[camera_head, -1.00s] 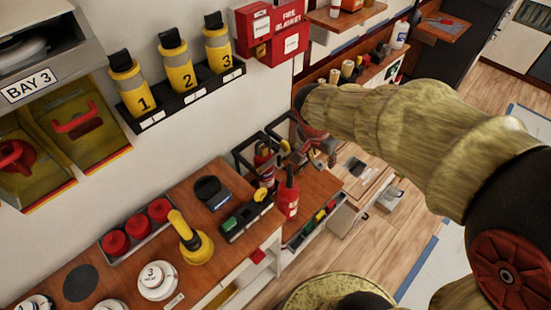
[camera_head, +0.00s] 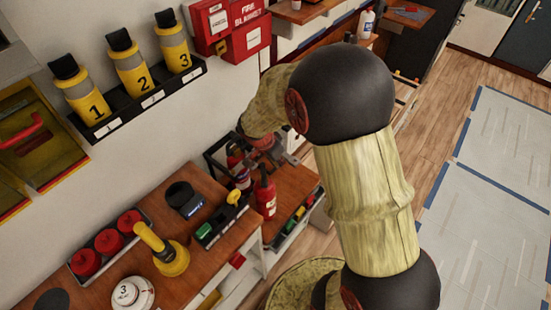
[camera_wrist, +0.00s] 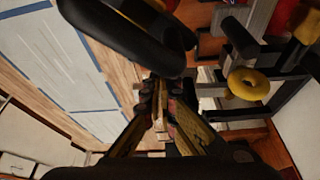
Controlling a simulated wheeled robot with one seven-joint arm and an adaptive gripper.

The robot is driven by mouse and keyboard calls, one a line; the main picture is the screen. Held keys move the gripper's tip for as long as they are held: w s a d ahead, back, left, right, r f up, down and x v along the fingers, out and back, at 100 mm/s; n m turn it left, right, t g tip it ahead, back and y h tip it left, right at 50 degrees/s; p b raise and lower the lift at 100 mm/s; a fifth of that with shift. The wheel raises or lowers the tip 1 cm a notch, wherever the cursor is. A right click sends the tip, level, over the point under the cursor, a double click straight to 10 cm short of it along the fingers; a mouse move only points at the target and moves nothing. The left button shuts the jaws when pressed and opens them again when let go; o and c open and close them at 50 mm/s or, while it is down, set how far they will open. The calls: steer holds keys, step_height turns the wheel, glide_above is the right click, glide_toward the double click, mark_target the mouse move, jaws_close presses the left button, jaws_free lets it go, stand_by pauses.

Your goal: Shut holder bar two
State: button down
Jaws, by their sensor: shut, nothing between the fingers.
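My gripper (camera_wrist: 162,98) is shut and empty in the wrist view, its fingertips close together. A dark bar with a rounded end (camera_wrist: 130,35) crosses close in front of it at the upper left; I cannot tell whether they touch. A black holder bar with a yellow ring (camera_wrist: 248,84) is to the right of the fingers. In the head view the black holder frame (camera_head: 216,152) is on the wall behind the bench, with a red extinguisher (camera_head: 236,158) in it. My gripper is beside it, partly hidden by my arm. I cannot read which bar is two.
A red extinguisher (camera_head: 265,196) stands on the wooden bench below my gripper. A yellow lamp-like tool (camera_head: 168,254) and a tray of red caps (camera_head: 108,240) are farther left. Numbered yellow canisters (camera_head: 130,70) hang on the wall. The floor to the right is clear.

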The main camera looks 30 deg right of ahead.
steer(key=shift+d+f, duration=0.25)
steer(key=shift+f, duration=0.4)
steer(key=shift+d, duration=0.1)
steer(key=shift+d+n, duration=0.3)
steer(key=shift+n, duration=0.1)
